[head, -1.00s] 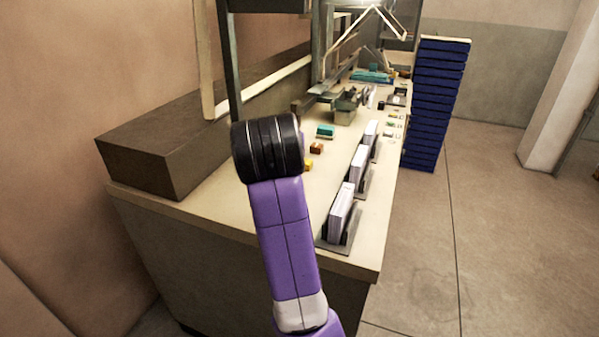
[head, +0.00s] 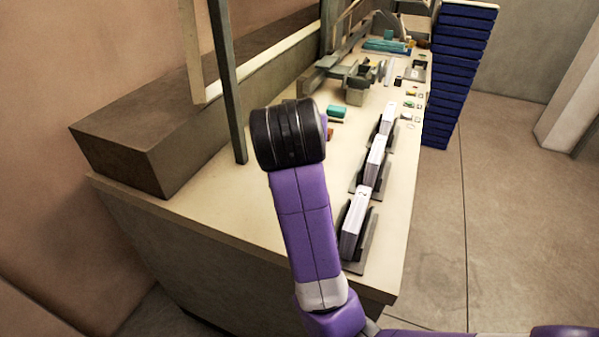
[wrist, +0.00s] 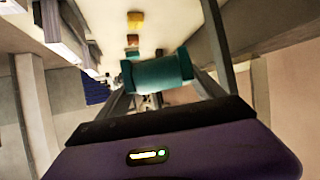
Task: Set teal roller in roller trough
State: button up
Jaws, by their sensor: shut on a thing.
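In the wrist view, a teal roller (wrist: 158,72) with dark ends lies crosswise between the fingers of my gripper (wrist: 157,75). My gripper is shut on it, and the roller appears held above the table. In the head view, my arm's black wrist section hides the fingers and the roller. I cannot clearly identify the roller trough. A grey-green box-like piece (head: 357,93) stands mid-table beside grey metal parts, and a long teal piece (head: 386,46) lies at the far end.
A small teal block (head: 336,111) and a brown block (head: 330,133) sit on the table (head: 225,205) beyond my wrist. Several white card stacks in dark holders (head: 357,222) line the right edge. A grey post (head: 227,80) rises at left. Blue crates (head: 460,75) stand beyond the right edge.

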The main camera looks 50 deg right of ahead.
notch_tip(320, 180, down, 18)
jog(key=shift+p, duration=0.55)
jog(key=shift+f, duration=0.1)
jog(key=o, duration=1.6)
